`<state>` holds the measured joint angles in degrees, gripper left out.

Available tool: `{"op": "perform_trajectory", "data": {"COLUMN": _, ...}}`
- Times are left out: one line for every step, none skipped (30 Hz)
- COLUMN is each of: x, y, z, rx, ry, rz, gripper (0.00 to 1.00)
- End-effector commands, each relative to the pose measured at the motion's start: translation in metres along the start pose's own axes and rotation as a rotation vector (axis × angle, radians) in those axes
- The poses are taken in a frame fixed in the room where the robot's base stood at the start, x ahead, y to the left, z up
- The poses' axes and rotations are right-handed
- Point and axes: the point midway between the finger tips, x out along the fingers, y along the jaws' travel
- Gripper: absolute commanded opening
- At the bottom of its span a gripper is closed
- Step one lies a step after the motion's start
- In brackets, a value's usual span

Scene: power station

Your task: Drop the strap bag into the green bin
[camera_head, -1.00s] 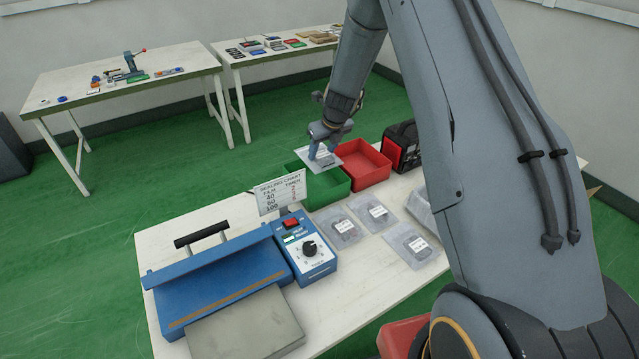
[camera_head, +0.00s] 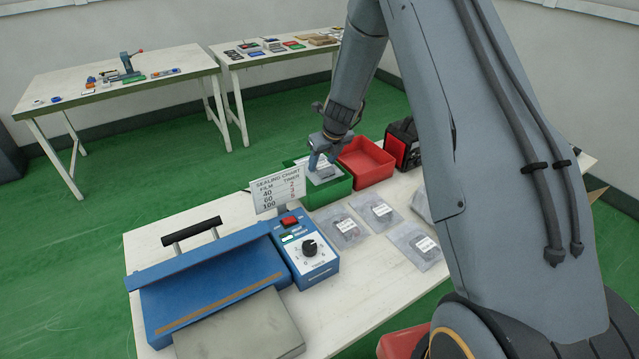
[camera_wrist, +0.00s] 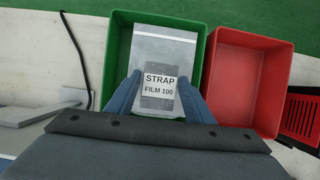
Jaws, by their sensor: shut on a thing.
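The strap bag (camera_wrist: 160,52) is a clear flat bag with a white label reading "STRAP FILM 100". My gripper (camera_wrist: 158,92) is shut on it, with one blue finger on each side of the labelled part. In the wrist view the bag lies within the outline of the green bin (camera_wrist: 115,45). In the head view my gripper (camera_head: 321,166) is down at the mouth of the green bin (camera_head: 328,193), with the bag (camera_head: 322,174) at about rim level. I cannot tell whether the bag touches the bin floor.
A red bin (camera_head: 366,161) stands right beside the green one, with a black and red box (camera_head: 403,146) beyond. The sealing chart (camera_head: 278,190) and blue sealer (camera_head: 210,280) are to the left. Several bags lie in front, including one near the green bin (camera_head: 343,228).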

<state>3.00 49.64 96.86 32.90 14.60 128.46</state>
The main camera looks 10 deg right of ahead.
Motion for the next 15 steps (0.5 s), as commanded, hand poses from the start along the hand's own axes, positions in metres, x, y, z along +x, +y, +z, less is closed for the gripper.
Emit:
{"op": "perform_trajectory", "data": {"x": -0.0005, "y": 0.0000, "z": 0.0002, "rx": 0.000, "ry": 0.000, "rz": 0.000, "gripper": 0.22}}
{"op": "perform_trajectory", "data": {"x": -0.0006, "y": 0.0000, "z": 0.0002, "rx": 0.000, "ry": 0.000, "rz": 0.000, "gripper": 0.22}}
{"op": "perform_trajectory", "data": {"x": -0.0006, "y": 0.0000, "z": 0.0002, "rx": 0.000, "ry": 0.000, "rz": 0.000, "gripper": 0.22}}
{"op": "perform_trajectory", "data": {"x": -0.0006, "y": 0.0000, "z": 0.0002, "rx": 0.000, "ry": 0.000, "rz": 0.000, "gripper": 0.53}}
{"op": "perform_trajectory", "data": {"x": -0.0006, "y": 0.0000, "z": 0.0002, "rx": 0.000, "ry": 0.000, "rz": 0.000, "gripper": 0.58}}
{"op": "perform_trajectory", "data": {"x": -0.0006, "y": 0.0000, "z": 0.0002, "rx": 0.000, "ry": 0.000, "rz": 0.000, "gripper": 0.65}}
{"op": "perform_trajectory", "data": {"x": -0.0005, "y": 0.0001, "z": 0.0002, "rx": 0.000, "ry": 0.000, "rz": 0.000, "gripper": 0.69}}
{"op": "perform_trajectory", "data": {"x": -0.0005, "y": 0.0001, "z": 0.0002, "rx": 0.000, "ry": 0.000, "rz": 0.000, "gripper": 0.69}}
{"op": "perform_trajectory", "data": {"x": -0.0005, "y": 0.0001, "z": 0.0002, "rx": 0.000, "ry": 0.000, "rz": 0.000, "gripper": 0.69}}
{"op": "perform_trajectory", "data": {"x": -0.0004, "y": 0.0001, "z": 0.0001, "rx": 0.000, "ry": 0.000, "rz": 0.000, "gripper": 0.69}}
{"op": "perform_trajectory", "data": {"x": -0.0004, "y": 0.0001, "z": 0.0001, "rx": 0.000, "ry": 0.000, "rz": 0.000, "gripper": 0.69}}
{"op": "perform_trajectory", "data": {"x": -0.0004, "y": 0.0001, "z": 0.0001, "rx": 0.000, "ry": 0.000, "rz": 0.000, "gripper": 0.69}}
{"op": "perform_trajectory", "data": {"x": -0.0004, "y": 0.0001, "z": 0.0001, "rx": 0.000, "ry": 0.000, "rz": 0.000, "gripper": 0.69}}
{"op": "perform_trajectory", "data": {"x": -0.0003, "y": 0.0001, "z": 0.0000, "rx": 0.000, "ry": 0.000, "rz": 0.000, "gripper": 0.69}}
{"op": "perform_trajectory", "data": {"x": -0.0006, "y": 0.0001, "z": 0.0001, "rx": 0.000, "ry": 0.000, "rz": 0.000, "gripper": 0.69}}
